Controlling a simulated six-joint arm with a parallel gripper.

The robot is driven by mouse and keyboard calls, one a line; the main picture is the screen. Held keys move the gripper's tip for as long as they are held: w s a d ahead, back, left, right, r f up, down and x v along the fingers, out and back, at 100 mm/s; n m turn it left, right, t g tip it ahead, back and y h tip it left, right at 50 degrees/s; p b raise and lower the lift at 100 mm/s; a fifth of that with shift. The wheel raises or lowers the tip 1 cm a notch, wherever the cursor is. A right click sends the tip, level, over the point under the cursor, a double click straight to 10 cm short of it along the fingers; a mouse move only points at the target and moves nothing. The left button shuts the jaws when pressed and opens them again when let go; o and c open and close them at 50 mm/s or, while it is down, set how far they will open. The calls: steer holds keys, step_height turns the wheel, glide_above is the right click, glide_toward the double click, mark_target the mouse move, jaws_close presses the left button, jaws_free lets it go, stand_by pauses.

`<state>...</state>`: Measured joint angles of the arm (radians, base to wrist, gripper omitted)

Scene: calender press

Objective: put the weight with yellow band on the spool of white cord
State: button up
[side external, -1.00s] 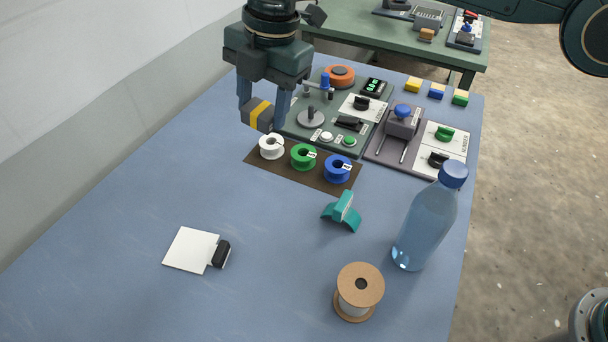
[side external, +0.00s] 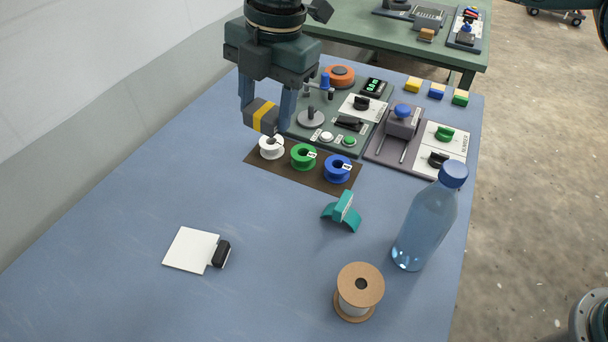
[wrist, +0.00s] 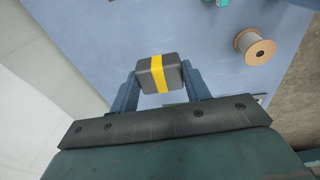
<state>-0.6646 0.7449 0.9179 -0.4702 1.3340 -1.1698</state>
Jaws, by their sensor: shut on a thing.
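The weight with yellow band (side external: 263,116) is a dark grey block with a yellow stripe. My gripper (side external: 268,112) is shut on it and holds it in the air, near the white spool on the brown mat in the side view. In the wrist view the weight (wrist: 161,75) sits between the two fingers of my gripper (wrist: 161,82). The spool of white cord (side external: 357,292) stands upright at the front of the table, with cardboard-brown flanges and pale cord between them. It also shows at the upper right of the wrist view (wrist: 256,48), apart from the weight.
White (side external: 271,147), green (side external: 303,156) and blue (side external: 337,168) spools stand on a brown mat (side external: 257,160). A teal saddle-shaped piece (side external: 342,212) and a tall blue bottle (side external: 428,222) stand behind the cord spool. A white card with black clip (side external: 192,250) lies left. Control panels fill the back.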

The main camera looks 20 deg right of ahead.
steer(key=s+d+r, duration=0.2)
steer(key=s+r, duration=0.3)
steer(key=s, duration=0.6)
steer(key=r+g, duration=0.1)
steer(key=r, duration=0.1)
glide_above(361, 284)
steer(key=shift+w+d+f+n+h, duration=0.2)
steer(key=shift+n+h, duration=0.1)
steer(key=shift+h, duration=0.1)
steer(key=shift+f, duration=0.1)
step_height(361, 284, down, 16)
steer(key=shift+a+r, duration=0.1)
steer(key=shift+r, duration=0.1)
steer(key=shift+f, duration=2.1)
steer(key=shift+f, duration=0.15)
